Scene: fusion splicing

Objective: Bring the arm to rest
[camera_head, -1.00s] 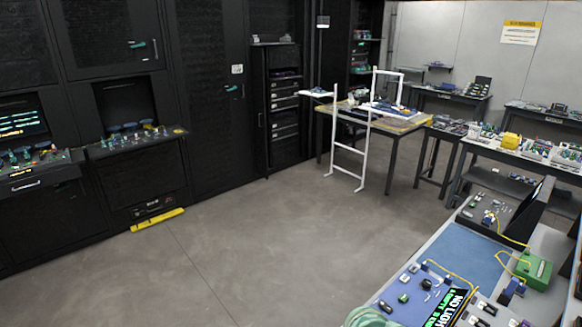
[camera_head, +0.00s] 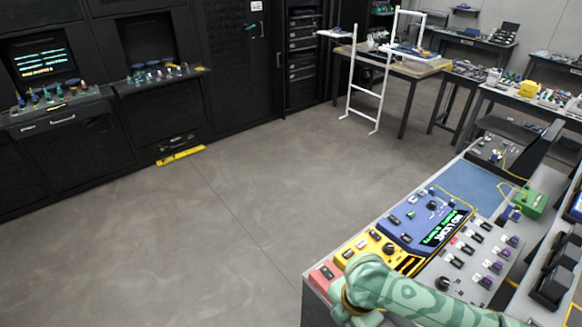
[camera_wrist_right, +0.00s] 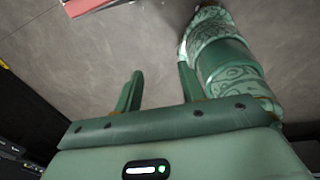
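My right arm (camera_head: 400,290) is green and patterned and reaches in from the lower right of the head view, over the near end of the control bench. Its gripper cannot be made out there. In the right wrist view my right gripper (camera_wrist_right: 160,70) has two green fingers standing apart with nothing between them. Grey floor (camera_wrist_right: 120,50) shows beyond the fingers. A patterned green link of my arm (camera_wrist_right: 230,65) stands at the right of that view. My left gripper is in neither view.
The bench carries a blue panel (camera_head: 425,215) with a lit display, a yellow panel (camera_head: 368,250) and a red one (camera_head: 323,276). Its red edge also shows in the wrist view (camera_wrist_right: 90,4). A white frame (camera_head: 372,85) stands by a back table. The middle floor is clear.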

